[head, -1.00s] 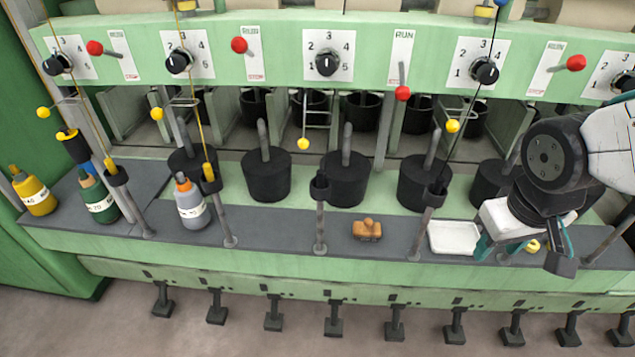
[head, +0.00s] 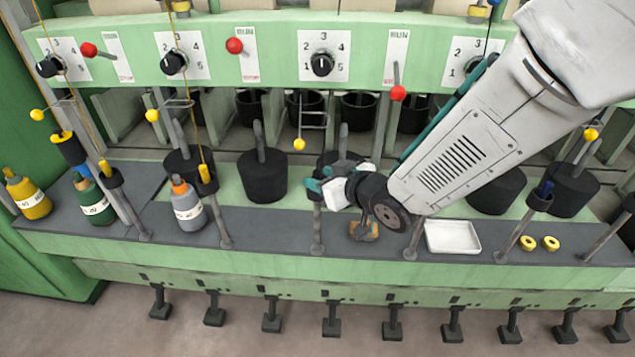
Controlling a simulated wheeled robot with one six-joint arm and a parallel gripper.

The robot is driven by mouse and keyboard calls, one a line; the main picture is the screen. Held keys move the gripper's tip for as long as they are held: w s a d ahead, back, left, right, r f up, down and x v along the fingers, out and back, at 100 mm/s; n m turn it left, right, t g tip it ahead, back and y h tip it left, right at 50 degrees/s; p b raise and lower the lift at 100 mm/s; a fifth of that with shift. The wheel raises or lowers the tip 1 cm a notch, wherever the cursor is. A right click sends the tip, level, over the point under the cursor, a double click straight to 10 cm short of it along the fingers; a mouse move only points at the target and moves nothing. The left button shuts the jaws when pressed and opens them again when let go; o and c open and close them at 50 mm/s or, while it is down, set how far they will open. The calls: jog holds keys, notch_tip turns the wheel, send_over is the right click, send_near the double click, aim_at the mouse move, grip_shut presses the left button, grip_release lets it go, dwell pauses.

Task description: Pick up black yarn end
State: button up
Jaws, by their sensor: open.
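My gripper (head: 318,187), with teal fingertips, is open at the top of the third post (head: 318,225), in front of a black weighted can. The fingers cover the dark holder on that post, and I cannot tell whether they touch it. I cannot make out a black yarn end at the gripper. A thin dark yarn (head: 493,32) comes down at the fourth dial and passes behind my arm; its lower end is hidden. Yellow yarns (head: 196,110) run down to holders at the left.
A brown wooden piece (head: 364,231) lies just below my wrist. A white tray (head: 452,236) and two yellow rings (head: 539,242) are to the right. Bottles (head: 187,205) stand left. Red-knobbed levers (head: 398,92) and yellow balls (head: 299,144) jut out above.

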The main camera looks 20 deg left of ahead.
aim_at(320, 174)
jog(key=x, duration=0.4)
jog(key=shift+w+a+f, duration=0.15)
jog(key=shift+w+f, duration=0.05)
jog(key=shift+w, duration=0.25)
grip_shut()
jog(key=shift+r, duration=0.15)
